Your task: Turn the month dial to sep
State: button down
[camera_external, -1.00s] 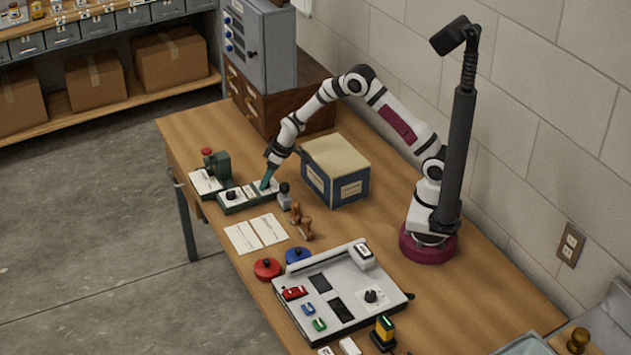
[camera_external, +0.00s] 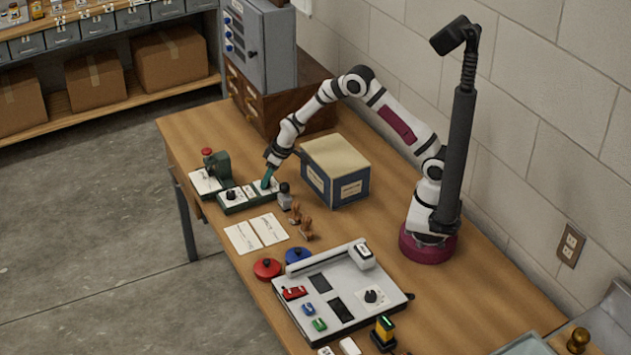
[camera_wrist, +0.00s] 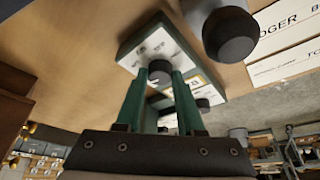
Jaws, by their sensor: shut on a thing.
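The dial device is a long dark-green block with white plates (camera_external: 247,194) near the far left edge of the table. My gripper (camera_external: 265,186) points down at its right end. In the wrist view, my gripper's green fingers (camera_wrist: 163,75) are on either side of a dark round knob (camera_wrist: 160,71) and shut on it. Small dark marks show on the white plate (camera_wrist: 151,47) around this knob, too small to read. I cannot tell which month it points to. A second dark knob (camera_external: 231,195) stands at the device's left end.
A dark-handled grey stamp (camera_external: 285,197) stands close to the device's right end. A blue box with a tan lid (camera_external: 335,165) is to the right. A green press with a red top (camera_external: 218,163) is behind left. Open ledger pages (camera_external: 256,234) lie in front.

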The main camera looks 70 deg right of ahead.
jog(key=m+h, duration=0.1)
jog(key=m, duration=0.3)
jog(key=m+g+h, duration=0.1)
jog(key=m, duration=0.1)
jog(key=shift+w+a+m+h, duration=0.1)
jog(key=shift+a+m+h, duration=0.2)
jog(key=shift+m, duration=0.1)
jog(key=m+g+h, duration=0.1)
jog(key=m, duration=0.4)
jog(key=shift+w+a, duration=0.1)
jog(key=shift+w, duration=0.05)
jog(key=m+g, duration=0.1)
jog(key=m, duration=0.2)
jog(key=m+g, duration=0.1)
jog(key=m, duration=0.1)
jog(key=shift+w+m+g+h, duration=0.15)
jog(key=shift+m+g+h, duration=0.15)
jog(key=shift+m+h, duration=0.1)
jog(key=m+g, duration=0.1)
jog(key=m, duration=0.2)
jog(key=m+g, duration=0.1)
jog(key=m, duration=0.1)
jog(key=shift+w+f+m+y, duration=0.1)
jog(key=shift+w+m+y, duration=0.1)
jog(key=shift+m+y, duration=0.15)
jog(key=shift+m, duration=0.25)
jog(key=c, duration=0.5)
grip_release()
